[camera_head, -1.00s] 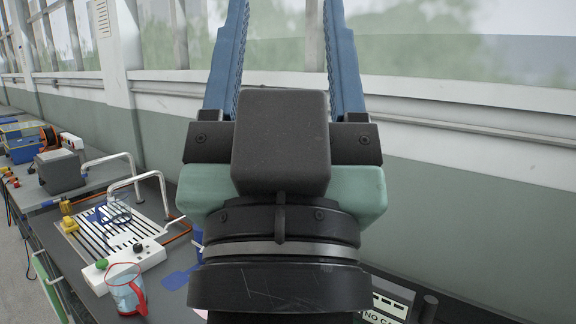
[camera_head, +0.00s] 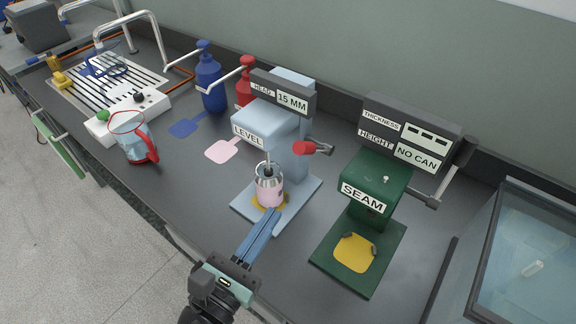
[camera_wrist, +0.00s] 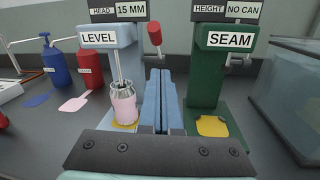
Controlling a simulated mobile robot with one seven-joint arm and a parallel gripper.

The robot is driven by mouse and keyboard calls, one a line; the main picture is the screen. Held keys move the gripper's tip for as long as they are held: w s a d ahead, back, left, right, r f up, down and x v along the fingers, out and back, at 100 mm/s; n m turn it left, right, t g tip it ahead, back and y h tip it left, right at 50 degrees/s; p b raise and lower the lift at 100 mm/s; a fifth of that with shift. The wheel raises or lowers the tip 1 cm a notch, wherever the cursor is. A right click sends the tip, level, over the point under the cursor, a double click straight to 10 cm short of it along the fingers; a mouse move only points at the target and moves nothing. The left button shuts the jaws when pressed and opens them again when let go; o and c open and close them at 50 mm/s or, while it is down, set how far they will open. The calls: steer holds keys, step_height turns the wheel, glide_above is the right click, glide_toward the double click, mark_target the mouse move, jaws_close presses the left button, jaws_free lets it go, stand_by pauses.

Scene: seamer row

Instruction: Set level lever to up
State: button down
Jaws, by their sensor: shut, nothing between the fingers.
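The level machine (camera_head: 290,150) is light blue, with a "LEVEL" label and a "15 MM" head display. Its lever has a red knob (camera_head: 304,148) on the right side; in the wrist view the red knob (camera_wrist: 154,33) stands above my fingers. A pink-banded can (camera_head: 269,190) stands on the machine's base under its head. My gripper (camera_head: 273,216) is shut and empty, in front of the level machine's base, its fingers pointing toward the machine. In the wrist view my gripper (camera_wrist: 160,75) lies between the two machines, below the knob and apart from it.
The green seam machine (camera_head: 372,185), showing "NO CAN", stands to the right with its crank. A glass-walled box (camera_head: 530,260) is at the far right. Blue (camera_head: 210,80) and red bottles (camera_head: 245,82) stand behind left. A jug (camera_head: 135,140) and white drain unit (camera_head: 110,100) are further left.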

step_height(320, 180, down, 2)
steer(key=s+a+n, duration=0.1)
steer(key=s+n, duration=0.1)
steer(key=n, duration=0.1)
steer(key=p, duration=0.2)
glide_toward(314, 147)
steer(key=w+f, duration=0.2)
steer(key=w, duration=0.1)
steer(key=shift+w+d+r, duration=0.45)
steer(key=shift+w+d, duration=0.15)
steer(key=shift+w, duration=0.05)
